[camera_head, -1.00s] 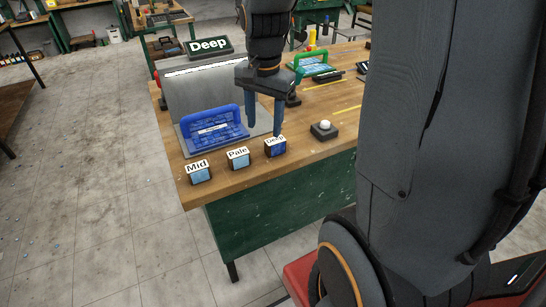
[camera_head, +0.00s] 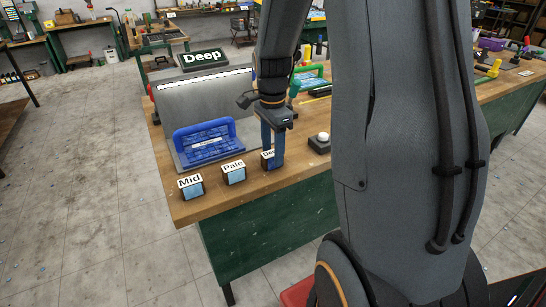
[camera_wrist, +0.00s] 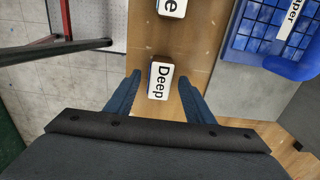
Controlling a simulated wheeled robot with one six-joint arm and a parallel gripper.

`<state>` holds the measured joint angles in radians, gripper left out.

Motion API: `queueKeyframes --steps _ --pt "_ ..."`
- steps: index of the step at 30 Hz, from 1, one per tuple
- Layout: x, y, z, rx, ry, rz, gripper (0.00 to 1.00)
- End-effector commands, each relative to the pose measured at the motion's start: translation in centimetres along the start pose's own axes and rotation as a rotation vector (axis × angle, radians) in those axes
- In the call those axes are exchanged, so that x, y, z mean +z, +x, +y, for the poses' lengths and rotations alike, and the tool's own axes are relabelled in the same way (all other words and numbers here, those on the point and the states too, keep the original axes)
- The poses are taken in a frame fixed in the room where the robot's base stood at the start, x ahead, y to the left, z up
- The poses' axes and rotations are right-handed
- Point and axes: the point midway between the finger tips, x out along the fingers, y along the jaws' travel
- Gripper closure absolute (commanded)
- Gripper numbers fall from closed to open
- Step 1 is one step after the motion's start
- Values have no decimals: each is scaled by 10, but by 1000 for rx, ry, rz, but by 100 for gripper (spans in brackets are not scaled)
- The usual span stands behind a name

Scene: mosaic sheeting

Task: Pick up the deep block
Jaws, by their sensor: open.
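The deep block (camera_head: 266,160) is a small block with a white top label reading "Deep"; it stands near the front edge of the wooden table. In the wrist view the deep block (camera_wrist: 160,80) lies ahead of and between my two blue fingertips. My gripper (camera_head: 272,160) points down at the block and partly hides it in the head view. In the wrist view my gripper (camera_wrist: 157,88) is open, with a finger to each side of the block's near end. I cannot tell whether either finger touches it.
The pale block (camera_head: 234,173) and the mid block (camera_head: 191,187) stand in a row to the left. A blue-handled board (camera_head: 204,143) stands behind them. A button box (camera_head: 320,143) sits to the right. A "Deep" sign (camera_head: 202,58) stands behind the grey panel (camera_head: 205,95).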

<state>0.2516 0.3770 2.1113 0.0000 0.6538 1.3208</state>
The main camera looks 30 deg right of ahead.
Motion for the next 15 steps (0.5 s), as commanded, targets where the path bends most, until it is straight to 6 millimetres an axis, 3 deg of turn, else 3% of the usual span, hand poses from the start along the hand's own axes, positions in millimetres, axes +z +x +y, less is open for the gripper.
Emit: queueKeyframes --steps 4,12,15 --pt "0 15 0 2 -1 0 52" --pt "1 18 0 -1 -1 0 52" --pt "1 18 0 -1 -2 0 65"
